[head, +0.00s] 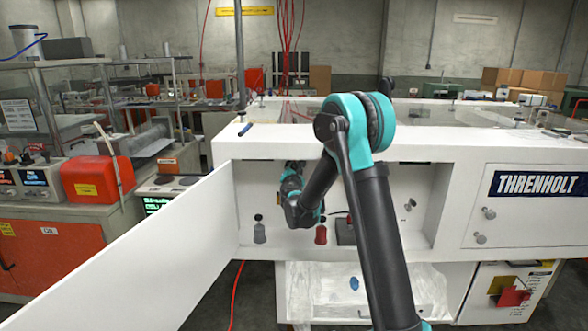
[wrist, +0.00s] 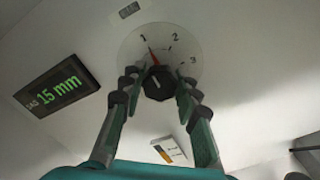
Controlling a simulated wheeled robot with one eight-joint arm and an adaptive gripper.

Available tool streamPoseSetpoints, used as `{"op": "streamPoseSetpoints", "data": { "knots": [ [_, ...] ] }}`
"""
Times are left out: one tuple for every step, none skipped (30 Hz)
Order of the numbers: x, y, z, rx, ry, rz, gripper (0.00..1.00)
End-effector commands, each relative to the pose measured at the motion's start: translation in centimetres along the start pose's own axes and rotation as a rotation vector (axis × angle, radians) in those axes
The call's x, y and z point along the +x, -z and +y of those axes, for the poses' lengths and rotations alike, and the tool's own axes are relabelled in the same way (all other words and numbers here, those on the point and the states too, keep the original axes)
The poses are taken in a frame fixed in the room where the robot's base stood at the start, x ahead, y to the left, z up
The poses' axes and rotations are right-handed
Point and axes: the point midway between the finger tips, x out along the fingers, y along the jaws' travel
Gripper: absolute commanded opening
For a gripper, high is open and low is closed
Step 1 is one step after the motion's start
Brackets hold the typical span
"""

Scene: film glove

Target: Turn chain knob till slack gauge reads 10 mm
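In the wrist view, a black knob (wrist: 158,84) sits on a round pale dial (wrist: 188,46) marked 1, 2 and 3. A red mark on the dial shows just under the 1. The gauge display (wrist: 57,86) to its left reads "SAG 15 mm" in green digits. My gripper (wrist: 159,79) has one fingertip on each side of the knob, very close to it; whether they press on it I cannot tell. In the head view, my gripper's end is inside the white cabinet's open bay, and my arm hides most of it. The knob and gauge do not show there.
The white cabinet (head: 470,150) has an open door (head: 130,255) swung out to the left. A grey knob (head: 259,231) and a red one (head: 321,234) stand on the bay floor. In the wrist view, a small white-and-orange label (wrist: 169,150) lies below the dial.

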Motion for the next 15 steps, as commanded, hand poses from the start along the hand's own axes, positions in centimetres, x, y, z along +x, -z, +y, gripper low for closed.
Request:
{"op": "streamPoseSetpoints", "data": {
  "knots": [
    [-0.01, -0.01, -0.02, 0.0, 0.0, 0.0, 0.17],
    [-0.01, -0.01, -0.02, 0.0, 0.0, 0.0, 0.13],
    [-0.01, -0.01, -0.02, 0.0, 0.0, 0.0, 0.08],
    [-0.02, -0.01, -0.02, 0.0, 0.0, 0.0, 0.04],
    [-0.02, -0.01, -0.02, 0.0, 0.0, 0.0, 0.02],
    [-0.02, -0.01, -0.03, 0.0, 0.0, 0.0, 0.02],
    [-0.02, -0.01, -0.03, 0.001, 0.0, 0.0, 0.02],
    [-0.02, -0.01, -0.03, 0.003, 0.0, 0.0, 0.02],
    [-0.02, -0.01, -0.03, 0.006, 0.0, 0.0, 0.02],
    [-0.02, -0.01, -0.03, 0.01, 0.0, 0.0, 0.02],
    [-0.02, -0.01, -0.03, 0.015, 0.0, 0.0, 0.02],
    [-0.02, -0.01, -0.03, 0.025, 0.0, 0.0, 0.02],
    [-0.02, -0.01, -0.03, 0.034, 0.0, 0.0, 0.02],
    [-0.02, -0.01, -0.03, 0.043, 0.0, 0.0, 0.02],
    [-0.03, -0.01, -0.03, 0.061, 0.0, 0.0, 0.02]
  ]
}}
